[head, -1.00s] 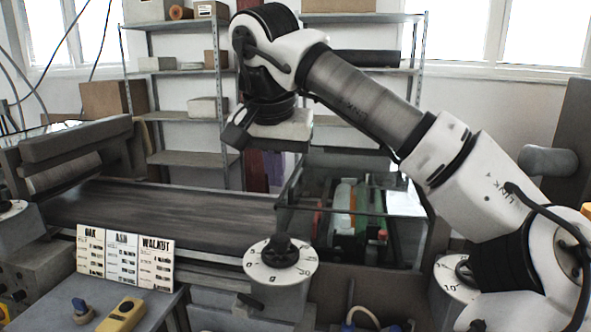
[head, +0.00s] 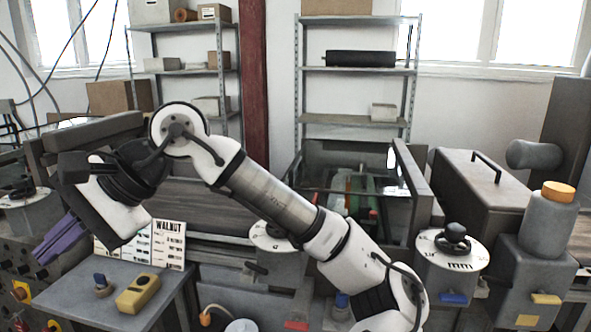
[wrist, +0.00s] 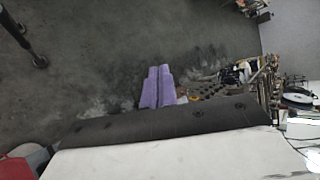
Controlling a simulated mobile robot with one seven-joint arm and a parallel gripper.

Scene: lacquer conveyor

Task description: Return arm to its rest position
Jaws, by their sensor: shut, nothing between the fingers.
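My gripper (head: 57,240) is at the left in the head view, its purple fingers pointing down and left, in front of the machine's control panel. The fingers are together with nothing between them. The purple fingers (wrist: 157,87) also show in the wrist view, close together over the grey floor.
Two dials (head: 447,247) (head: 270,236) stand by the conveyor. A canister with an orange lid (head: 558,191) is at the right. Open floor (wrist: 90,60) shows in the wrist view.

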